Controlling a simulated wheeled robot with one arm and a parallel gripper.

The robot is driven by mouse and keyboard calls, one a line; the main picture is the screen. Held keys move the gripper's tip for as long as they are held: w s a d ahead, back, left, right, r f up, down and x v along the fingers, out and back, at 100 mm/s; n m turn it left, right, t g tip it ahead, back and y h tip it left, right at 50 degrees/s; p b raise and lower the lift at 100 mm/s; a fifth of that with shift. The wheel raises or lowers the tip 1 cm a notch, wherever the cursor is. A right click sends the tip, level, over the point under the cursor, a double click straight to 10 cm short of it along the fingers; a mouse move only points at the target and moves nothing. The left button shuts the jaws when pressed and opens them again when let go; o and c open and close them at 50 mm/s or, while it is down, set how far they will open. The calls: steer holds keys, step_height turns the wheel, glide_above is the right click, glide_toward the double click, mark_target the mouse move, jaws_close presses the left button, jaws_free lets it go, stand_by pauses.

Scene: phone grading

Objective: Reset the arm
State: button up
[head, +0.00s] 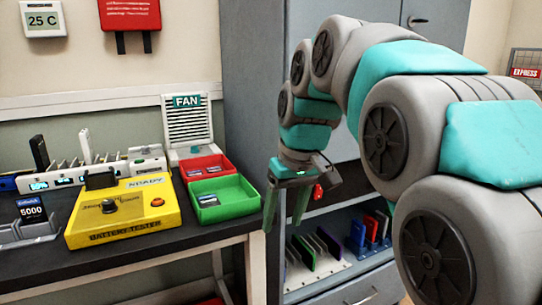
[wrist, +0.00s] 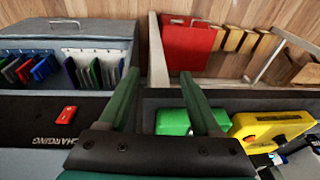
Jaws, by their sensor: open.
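My arm reaches in from the right of the head view and bends down at its end. My gripper (head: 285,205) hangs there with its two green fingers pointing down, apart and empty. It is in front of the grey cabinet, just right of the table's right end. In the wrist view my gripper (wrist: 159,82) also shows open, with nothing between the fingers. The green tray (head: 224,198) is left of the gripper and holds a phone-like item. The green tray shows partly behind the right finger in the wrist view (wrist: 172,122).
The yellow battery tester (head: 125,212), red tray (head: 206,167) and fan unit (head: 187,125) stand on the dark table. The cabinet's open shelf holds several coloured phones in racks (head: 318,255). A red item (wrist: 67,114) lies on a dark surface marked CHARGING.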

steer(key=s+d+f+m+g, duration=0.1)
steer(key=s+d+f, duration=0.3)
steer(key=s+f, duration=0.3)
steer(key=s+d+f+m+g+h, duration=0.1)
steer(key=s+d+f+m, duration=0.1)
steer(key=s+d+f, duration=0.2)
steer(key=s+d+f+m+g, duration=0.1)
steer(key=s+d+f, duration=0.3)
steer(key=s+f, duration=0.6)
steer(key=s+m, duration=0.1)
steer(key=s, duration=0.5)
steer(key=shift+s+d+f+h, duration=0.2)
steer(key=shift+s+d+h, duration=0.1)
steer(key=shift+h, duration=0.1)
